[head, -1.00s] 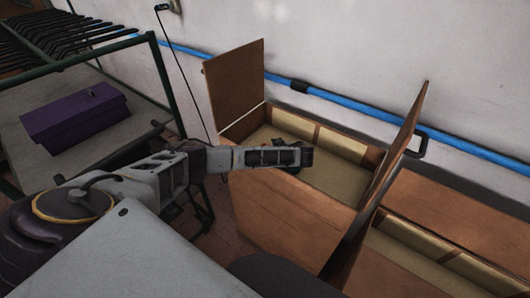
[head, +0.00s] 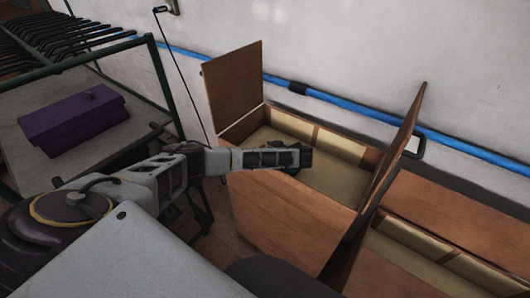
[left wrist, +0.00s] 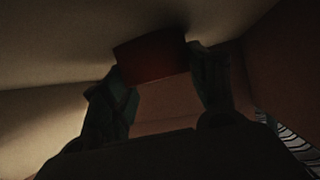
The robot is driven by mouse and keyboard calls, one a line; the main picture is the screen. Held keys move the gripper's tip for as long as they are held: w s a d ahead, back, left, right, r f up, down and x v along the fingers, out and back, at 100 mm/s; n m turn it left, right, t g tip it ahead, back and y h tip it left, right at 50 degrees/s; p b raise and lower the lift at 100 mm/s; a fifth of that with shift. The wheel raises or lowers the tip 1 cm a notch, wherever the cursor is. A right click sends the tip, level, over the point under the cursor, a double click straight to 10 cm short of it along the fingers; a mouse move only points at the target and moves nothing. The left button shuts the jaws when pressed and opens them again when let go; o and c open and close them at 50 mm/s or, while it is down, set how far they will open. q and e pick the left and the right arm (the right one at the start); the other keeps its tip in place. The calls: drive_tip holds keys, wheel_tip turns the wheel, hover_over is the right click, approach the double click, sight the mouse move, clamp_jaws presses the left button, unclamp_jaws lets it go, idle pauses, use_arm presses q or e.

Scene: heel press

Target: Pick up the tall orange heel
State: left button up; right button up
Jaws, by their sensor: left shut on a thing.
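My left gripper (head: 298,156) reaches over the near edge of an open wooden box (head: 290,215), and my arm hides much of it. In the left wrist view its two fingers (left wrist: 158,66) are shut on a dark reddish-orange block, the heel (left wrist: 150,57). The heel sits between the fingertips, against a pale surface inside the box. The picture is dark, so I cannot tell whether the heel touches that surface. In the head view the heel is hidden. My right gripper is not in view.
The box's raised wooden flaps stand at the left (head: 234,84) and right (head: 395,150). A second open box (head: 400,272) is at lower right. A purple box (head: 75,118) rests on a rack at left. A blue pipe (head: 345,98) runs along the wall.

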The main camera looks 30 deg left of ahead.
use_arm(q)
drive_tip(key=shift+r, duration=0.55)
wheel_tip(320, 180, up, 8)
drive_tip(key=shift+f, duration=0.15)
drive_tip(key=shift+r, duration=0.55)
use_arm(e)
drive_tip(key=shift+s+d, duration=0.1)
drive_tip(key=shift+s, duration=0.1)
